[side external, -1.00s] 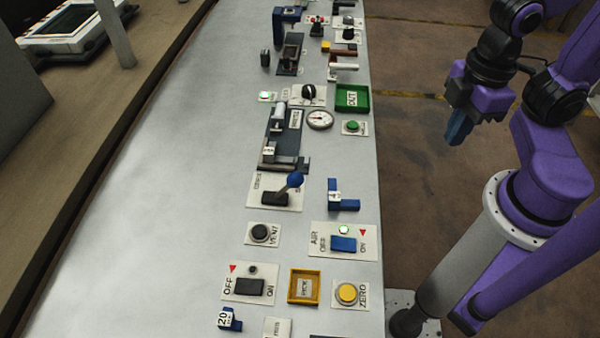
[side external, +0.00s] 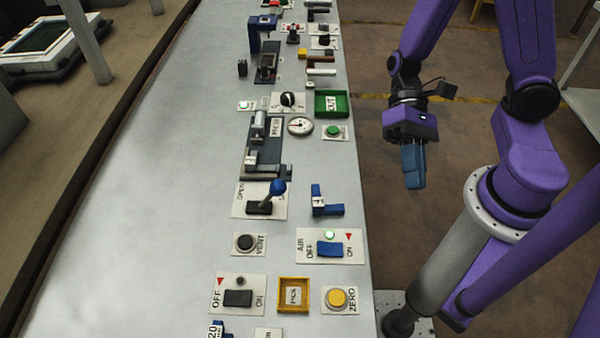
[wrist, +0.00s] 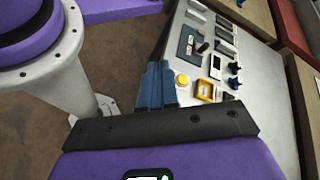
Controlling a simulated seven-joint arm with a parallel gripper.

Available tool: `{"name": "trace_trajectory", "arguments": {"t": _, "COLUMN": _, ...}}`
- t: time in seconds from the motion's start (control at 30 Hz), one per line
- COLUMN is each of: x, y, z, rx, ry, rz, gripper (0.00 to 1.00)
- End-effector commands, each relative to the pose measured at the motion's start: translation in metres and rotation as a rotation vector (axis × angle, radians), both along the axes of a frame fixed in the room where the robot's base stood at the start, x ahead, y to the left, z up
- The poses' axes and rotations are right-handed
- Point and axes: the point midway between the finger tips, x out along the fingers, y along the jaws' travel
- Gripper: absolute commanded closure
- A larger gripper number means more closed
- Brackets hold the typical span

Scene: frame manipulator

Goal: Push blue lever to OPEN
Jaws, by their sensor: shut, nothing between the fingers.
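The blue lever (side external: 276,188) has a round blue knob on a short grey stem, rising from a black base on a white label plate (side external: 240,206). OPEN is printed at the plate's left end, and the knob leans right, away from that word. The text at the right end is partly hidden. My gripper (side external: 414,183) has blue fingers, shut and empty. It hangs past the table's right edge, well to the right of the lever. In the wrist view the shut fingers (wrist: 156,88) show. I cannot make out the lever there.
A blue bracket (side external: 326,204) stands right of the lever, with the AIR switch (side external: 330,248) below it. A grey slide fixture (side external: 262,145), gauge (side external: 300,126) and green OUT tray (side external: 331,103) lie farther back. A yellow tray (side external: 294,309) is nearer. The table's left half is clear.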

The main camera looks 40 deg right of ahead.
Motion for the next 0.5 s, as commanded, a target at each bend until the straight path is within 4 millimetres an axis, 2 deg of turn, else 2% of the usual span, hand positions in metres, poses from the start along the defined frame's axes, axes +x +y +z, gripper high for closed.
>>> {"name": "trace_trajectory", "arguments": {"t": 0.1, "x": 0.037, "y": 0.009, "z": -0.014, "rx": 0.036, "ry": 0.130, "rz": -0.296, "gripper": 1.00}}
{"name": "trace_trajectory", "arguments": {"t": 0.23, "x": 0.084, "y": 0.005, "z": -0.036, "rx": 0.070, "ry": 0.227, "rz": -0.626, "gripper": 1.00}}
{"name": "trace_trajectory", "arguments": {"t": 0.4, "x": 0.138, "y": -0.021, "z": -0.071, "rx": 0.080, "ry": 0.291, "rz": -1.003, "gripper": 1.00}}
{"name": "trace_trajectory", "arguments": {"t": 0.5, "x": 0.156, "y": -0.038, "z": -0.087, "rx": 0.075, "ry": 0.304, "rz": -1.151, "gripper": 1.00}}
